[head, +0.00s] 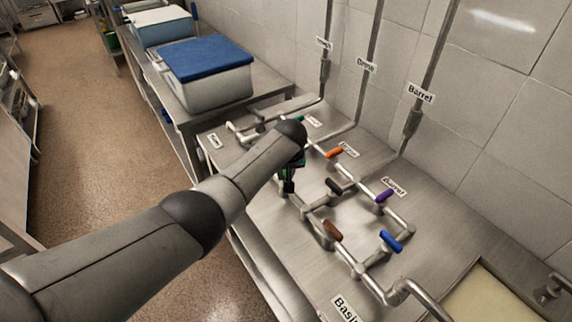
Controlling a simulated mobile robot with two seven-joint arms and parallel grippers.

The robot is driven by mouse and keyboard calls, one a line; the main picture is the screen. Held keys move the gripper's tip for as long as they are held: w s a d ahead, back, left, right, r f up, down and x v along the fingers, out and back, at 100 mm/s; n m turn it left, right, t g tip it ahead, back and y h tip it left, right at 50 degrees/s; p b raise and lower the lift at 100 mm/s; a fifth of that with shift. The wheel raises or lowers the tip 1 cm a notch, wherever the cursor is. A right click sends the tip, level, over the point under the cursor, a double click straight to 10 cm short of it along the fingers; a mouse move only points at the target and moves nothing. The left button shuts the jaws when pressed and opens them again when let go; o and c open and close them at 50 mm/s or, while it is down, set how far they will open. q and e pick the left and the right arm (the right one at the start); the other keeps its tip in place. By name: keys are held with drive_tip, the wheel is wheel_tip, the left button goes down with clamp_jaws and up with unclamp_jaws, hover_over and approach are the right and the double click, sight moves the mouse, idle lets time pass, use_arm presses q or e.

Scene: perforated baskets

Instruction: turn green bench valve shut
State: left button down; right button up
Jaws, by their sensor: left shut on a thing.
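My left arm reaches in from the left over the steel bench. My left gripper (288,186) points down at the pipework and is shut on the green valve's handle, which the gripper and wrist mostly hide. How far the handle is turned cannot be told. A teal handle (299,119) shows just behind my wrist. My right gripper is not in view.
Other valve handles stand close by: orange (335,153), black (333,186), purple (384,195), brown (332,230) and blue (391,241). Pipes rise along the tiled wall. A blue-lidded bin (206,75) stands beyond. A basin (490,302) is at right.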

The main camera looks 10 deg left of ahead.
use_arm(q)
drive_tip(key=shift+a+m+h+p, duration=0.1)
drive_tip(key=shift+m+h+p, duration=0.35)
drive_tip(key=shift+m, duration=0.55)
drive_tip(key=shift+m+h+p, duration=0.25)
drive_tip(key=shift+m+p, duration=0.1)
drive_tip(key=shift+m, duration=0.55)
drive_tip(key=m+h, duration=0.1)
drive_tip(key=m, duration=0.1)
drive_tip(key=shift+a+m, duration=0.1)
drive_tip(key=shift+m, duration=0.2)
drive_tip(key=m+h+b, duration=0.1)
drive_tip(key=m, duration=0.1)
drive_tip(key=shift+a+f+m, duration=0.1)
drive_tip(key=shift+f+m, duration=0.05)
drive_tip(key=shift+m, duration=0.25)
drive_tip(key=shift+m+g+h+b, duration=0.6)
drive_tip(key=shift+m+b, duration=0.8)
drive_tip(key=shift+m, duration=0.3)
drive_tip(key=c, duration=0.8)
unclamp_jaws()
